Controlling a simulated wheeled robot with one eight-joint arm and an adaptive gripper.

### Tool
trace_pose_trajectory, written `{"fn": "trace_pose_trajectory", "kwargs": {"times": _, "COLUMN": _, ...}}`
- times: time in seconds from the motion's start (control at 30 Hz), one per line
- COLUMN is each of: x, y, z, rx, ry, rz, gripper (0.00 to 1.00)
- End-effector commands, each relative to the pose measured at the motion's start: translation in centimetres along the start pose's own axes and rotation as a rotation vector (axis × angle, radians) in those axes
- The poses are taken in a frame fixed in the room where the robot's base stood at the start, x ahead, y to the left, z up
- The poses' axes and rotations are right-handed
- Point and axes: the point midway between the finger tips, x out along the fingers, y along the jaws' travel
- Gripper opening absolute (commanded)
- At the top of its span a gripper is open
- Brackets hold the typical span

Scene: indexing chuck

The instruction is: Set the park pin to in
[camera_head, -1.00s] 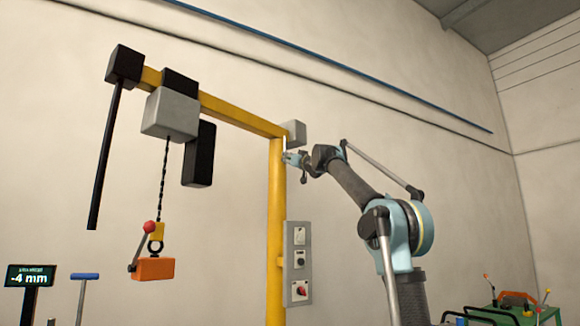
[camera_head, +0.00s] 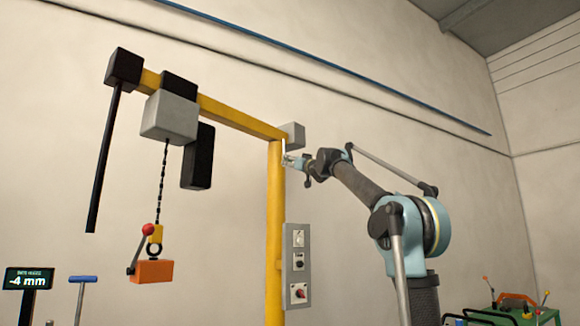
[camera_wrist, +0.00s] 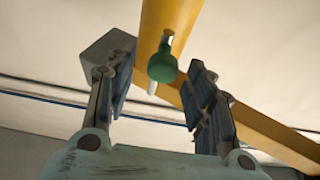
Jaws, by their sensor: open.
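In the wrist view, a green knob (camera_wrist: 162,66) on a short metal shaft shows against the yellow beam; I take it as the park pin. A white rod end shows just below the knob. My gripper (camera_wrist: 160,78) is open, with one finger on each side of the knob and a visible gap to each. In the head view my gripper (camera_head: 289,161) is beside the top of the yellow post (camera_head: 275,210). The knob cannot be made out there, so how far in the pin sits cannot be told.
A yellow jib (camera_head: 225,110) carries a grey hoist (camera_head: 169,117). An orange load (camera_head: 153,271) hangs from its chain. A grey control panel (camera_head: 298,262) is on the post. A grey box (camera_head: 294,133) sits at the post top. A display (camera_head: 29,279) reads -4 mm.

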Motion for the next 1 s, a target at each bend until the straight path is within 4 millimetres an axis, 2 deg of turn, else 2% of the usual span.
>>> {"fn": "trace_pose_trajectory", "kwargs": {"times": 0.5, "x": -6.8, "y": 0.2, "z": 0.1, "rx": -0.001, "ry": 0.000, "rz": 0.001, "gripper": 0.49}}
{"fn": "trace_pose_trajectory", "kwargs": {"times": 0.7, "x": -8.1, "y": 0.2, "z": 0.1, "rx": 0.000, "ry": -0.001, "rz": 0.001, "gripper": 0.49}}
{"fn": "trace_pose_trajectory", "kwargs": {"times": 1.0, "x": -8.4, "y": 0.2, "z": 0.1, "rx": 0.000, "ry": -0.001, "rz": 0.001, "gripper": 0.49}}
